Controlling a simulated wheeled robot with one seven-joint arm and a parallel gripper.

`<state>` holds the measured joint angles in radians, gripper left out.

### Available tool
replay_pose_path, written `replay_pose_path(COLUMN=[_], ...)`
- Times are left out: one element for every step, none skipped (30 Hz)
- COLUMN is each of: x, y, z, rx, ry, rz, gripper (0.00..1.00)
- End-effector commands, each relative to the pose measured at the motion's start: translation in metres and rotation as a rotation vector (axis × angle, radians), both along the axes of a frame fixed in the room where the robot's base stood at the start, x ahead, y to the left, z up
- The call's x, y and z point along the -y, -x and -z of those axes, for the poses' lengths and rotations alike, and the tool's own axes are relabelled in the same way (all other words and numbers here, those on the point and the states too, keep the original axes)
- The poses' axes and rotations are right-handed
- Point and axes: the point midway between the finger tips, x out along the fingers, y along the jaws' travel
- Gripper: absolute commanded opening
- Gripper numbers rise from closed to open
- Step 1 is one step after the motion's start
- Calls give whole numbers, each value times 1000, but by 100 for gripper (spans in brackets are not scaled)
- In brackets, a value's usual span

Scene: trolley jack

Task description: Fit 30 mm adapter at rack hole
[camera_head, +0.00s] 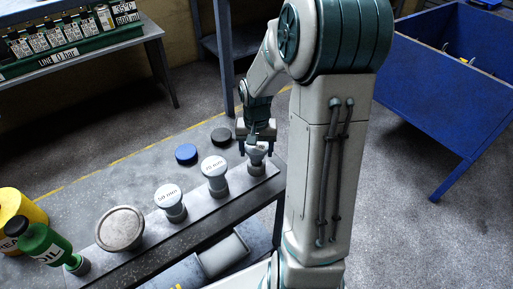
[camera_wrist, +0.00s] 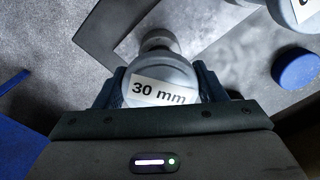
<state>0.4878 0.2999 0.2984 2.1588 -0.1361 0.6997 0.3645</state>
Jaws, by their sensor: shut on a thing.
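My gripper (camera_head: 256,148) is shut on the grey 30 mm adapter (camera_wrist: 163,73), whose label faces the wrist camera between the two fingers (camera_wrist: 160,92). In the head view the adapter (camera_head: 258,157) is upright at the right end of the grey rack (camera_head: 197,213). Its lower stem shows against the rack plate in the wrist view. I cannot tell whether the stem is inside a hole or only above it.
Two labelled adapters (camera_head: 215,170) (camera_head: 168,198) and a wide disc-topped one (camera_head: 119,228) stand along the rack. Blue (camera_head: 186,153) and black (camera_head: 221,136) pucks lie behind. A blue bin (camera_head: 450,95) is right.

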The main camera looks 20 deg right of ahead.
Motion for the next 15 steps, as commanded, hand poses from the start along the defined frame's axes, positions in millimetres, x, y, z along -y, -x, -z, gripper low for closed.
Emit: replay_pose_path(x=[0,0,0,0,0,0,0,0,0,0,0,0,0,0,0], y=[-1,-1,-1,-1,-1,-1,-1,-1,-1,-1,-1,-1,-1,-1,-1], z=[1,2,3,3,4,5,6,6,7,8,9,9,10,11,12], rx=[2,2,2,2,2,2,2,2,2,2,2,2,2,2,2], ry=[1,1,1,1,1,1,1,1,1,1,1,1,0,0,0], rz=[0,0,0,0,0,0,0,0,0,0,0,0,0,0,0], gripper=[37,37,37,37,37,37,37,37,37,37,37,37,37,37,37])
